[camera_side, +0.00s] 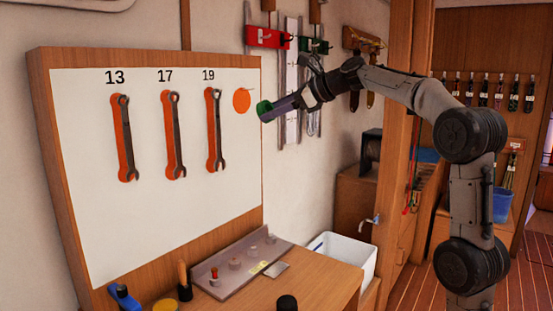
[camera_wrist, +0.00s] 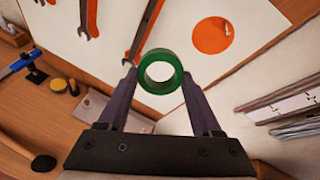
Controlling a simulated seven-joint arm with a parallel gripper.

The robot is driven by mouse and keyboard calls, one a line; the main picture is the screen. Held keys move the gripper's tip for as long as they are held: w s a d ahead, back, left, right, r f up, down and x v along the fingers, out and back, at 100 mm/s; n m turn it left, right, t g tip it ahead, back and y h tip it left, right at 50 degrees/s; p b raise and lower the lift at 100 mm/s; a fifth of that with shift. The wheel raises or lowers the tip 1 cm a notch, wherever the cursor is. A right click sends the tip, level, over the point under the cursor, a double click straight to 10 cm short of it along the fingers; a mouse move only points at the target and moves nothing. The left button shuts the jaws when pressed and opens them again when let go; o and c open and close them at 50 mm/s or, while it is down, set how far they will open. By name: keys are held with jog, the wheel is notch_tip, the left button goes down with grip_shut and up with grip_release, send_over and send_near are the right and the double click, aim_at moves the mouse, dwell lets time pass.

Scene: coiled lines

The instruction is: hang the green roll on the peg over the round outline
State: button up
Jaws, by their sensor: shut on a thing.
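The green roll (camera_side: 264,108) is a short ring, held at the tip of my gripper (camera_side: 270,112) in the side view. In the wrist view the green roll (camera_wrist: 160,71) sits between the two fingertips of my gripper (camera_wrist: 158,80), its open hole facing the camera. The round orange outline (camera_side: 242,100) is on the white board, just left of the roll in the side view. In the wrist view the round outline (camera_wrist: 212,36) lies beyond and to the right of the roll. A small pale peg (camera_wrist: 228,30) shows on its right part. The roll appears apart from the board.
Several wrenches (camera_side: 170,135) hang over orange outlines on the white board (camera_side: 90,220), left of the round one. A wooden bench (camera_side: 320,285) below carries a grey tray (camera_side: 225,273) and small items. A white bin (camera_side: 345,255) stands at right. Rails hang on the wall behind my gripper.

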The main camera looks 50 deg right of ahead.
jog(key=d+r+m+t+h, duration=0.1)
jog(key=d+r+t, duration=0.3)
jog(key=d+t, duration=0.1)
jog(key=shift+w+d+m+h, duration=0.15)
jog(key=shift+d+m+h, duration=0.15)
jog(key=shift+d+h, duration=0.15)
jog(key=shift+w, duration=0.15)
jog(key=shift+w+f, duration=0.2)
jog(key=shift+w, duration=1.6)
jog(key=shift+w+f, duration=0.15)
jog(key=shift+w, duration=1.6)
jog(key=shift+w+f, duration=0.2)
jog(key=shift+w, duration=1.6)
